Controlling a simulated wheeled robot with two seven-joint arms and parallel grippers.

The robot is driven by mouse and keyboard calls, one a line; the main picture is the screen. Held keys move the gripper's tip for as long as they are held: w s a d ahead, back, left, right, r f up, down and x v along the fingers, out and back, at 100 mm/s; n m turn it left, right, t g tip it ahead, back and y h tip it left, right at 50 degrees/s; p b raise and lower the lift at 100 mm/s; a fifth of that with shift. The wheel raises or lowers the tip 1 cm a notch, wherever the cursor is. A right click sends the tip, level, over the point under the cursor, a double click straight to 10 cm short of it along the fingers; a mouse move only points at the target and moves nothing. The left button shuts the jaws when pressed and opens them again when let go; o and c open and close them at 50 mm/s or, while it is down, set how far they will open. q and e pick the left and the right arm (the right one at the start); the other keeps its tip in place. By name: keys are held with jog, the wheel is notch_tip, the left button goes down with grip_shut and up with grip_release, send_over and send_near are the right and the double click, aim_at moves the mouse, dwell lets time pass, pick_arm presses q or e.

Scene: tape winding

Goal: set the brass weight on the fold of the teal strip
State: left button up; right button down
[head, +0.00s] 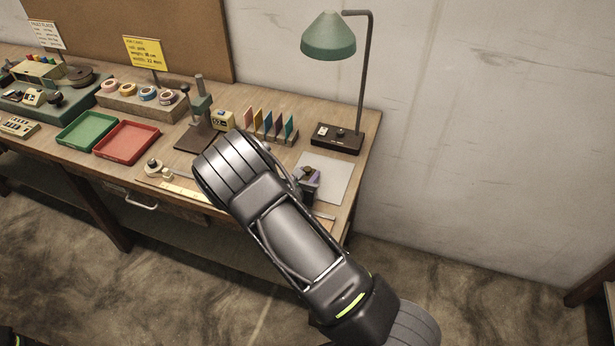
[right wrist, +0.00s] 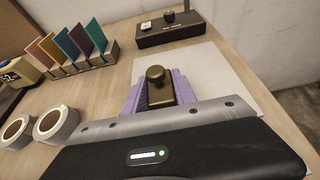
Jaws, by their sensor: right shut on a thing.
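My right gripper (head: 307,178) is over the right part of the workbench, largely covered by my own arm in the head view. In the right wrist view, its lavender fingers (right wrist: 137,98) are shut on the brass weight (right wrist: 157,84), a dark brass piece with a rounded knob on top. The weight looks upright, over or near a pale grey sheet (right wrist: 197,66). I cannot tell whether it touches the sheet. I cannot make out a folded teal strip on the bench; my arm and gripper hide part of the surface.
A rack of several coloured cards (head: 270,128), one of them teal, stands behind my arm. The lamp's dark base (head: 337,138) is behind the sheet (head: 336,172). Red (head: 127,142) and green (head: 87,131) trays stand left. Tape rolls (right wrist: 56,124) are near my gripper's left.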

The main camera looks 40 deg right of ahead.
aim_at(307, 168)
jog(key=shift+r, duration=0.15)
dwell(0.5)
notch_tip(307, 168, up, 9)
jog(key=shift+b, duration=0.5)
jog(key=shift+r, duration=0.4)
jog(key=shift+r, duration=0.1)
dwell(0.4)
jog(key=shift+s+d+r, duration=0.15)
jog(key=shift+s+d, duration=0.05)
jog(key=shift+d, duration=0.05)
jog(key=s+a, duration=0.4)
jog(key=a, duration=0.7)
jog(key=s+a+b, duration=0.1)
jog(key=s+a, duration=0.3)
jog(key=a, duration=0.8)
jog(key=shift+a+r+n+t, duration=0.15)
jog(key=shift+a+n+t, duration=0.15)
jog(key=shift+t, duration=0.1)
